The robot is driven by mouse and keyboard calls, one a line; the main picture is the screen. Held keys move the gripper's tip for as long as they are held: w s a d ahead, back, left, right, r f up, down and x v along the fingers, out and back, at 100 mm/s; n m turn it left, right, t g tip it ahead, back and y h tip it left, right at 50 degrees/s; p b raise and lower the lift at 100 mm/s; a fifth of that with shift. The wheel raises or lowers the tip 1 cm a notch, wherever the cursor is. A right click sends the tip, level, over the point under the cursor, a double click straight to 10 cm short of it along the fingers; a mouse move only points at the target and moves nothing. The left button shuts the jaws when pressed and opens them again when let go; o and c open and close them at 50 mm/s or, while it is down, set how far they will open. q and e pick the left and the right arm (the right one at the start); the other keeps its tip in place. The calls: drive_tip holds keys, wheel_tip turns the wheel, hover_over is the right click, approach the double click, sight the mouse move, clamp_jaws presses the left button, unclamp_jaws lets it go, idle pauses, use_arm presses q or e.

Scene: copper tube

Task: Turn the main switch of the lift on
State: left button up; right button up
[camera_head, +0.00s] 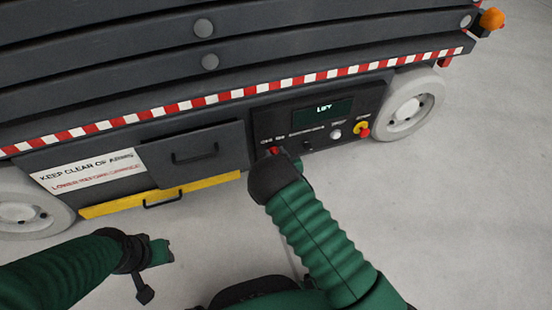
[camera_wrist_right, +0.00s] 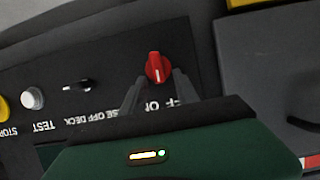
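The lift's main switch is a red rotary knob (camera_wrist_right: 156,68) on the black control panel (camera_head: 352,108). In the right wrist view its grip stands nearly upright in the picture, with a white mark at its lower end. A partly covered label that seems to read OFF and ON lies below it. My right gripper (camera_wrist_right: 158,80) is open, with one finger on each side of the knob's lower part; I cannot tell whether they touch it. In the head view my right wrist covers most of the switch. My left gripper (camera_head: 160,252) hangs above the floor, away from the lift.
The panel also has a black selector (camera_wrist_right: 78,86), a white TEST button (camera_wrist_right: 33,98), a red and yellow STOP button (camera_head: 362,129) and a LIFT display (camera_head: 323,110). A grey drawer (camera_head: 210,165) with a handle is left of the panel. Wheels stand at both ends; the floor is clear.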

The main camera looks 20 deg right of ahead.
drive_tip(key=shift+c, duration=0.3)
clamp_jaws()
drive_tip(key=shift+d+f+m+t+y+p, duration=0.2)
drive_tip(key=shift+d+m+y+p, duration=0.25)
drive_tip(key=shift+m+y+p, duration=0.65)
drive_tip(key=shift+d+f+m+t+y+p, duration=0.15)
drive_tip(key=shift+d+f+m+y+p, duration=0.35)
drive_tip(key=shift+m, duration=1.2)
drive_tip(key=shift+d+f+m+t+y+p, duration=0.15)
drive_tip(key=shift+d+m+y+p, duration=0.25)
drive_tip(key=shift+m+y, duration=0.8)
drive_tip(key=shift+r+m, duration=0.1)
drive_tip(key=shift+m, duration=0.2)
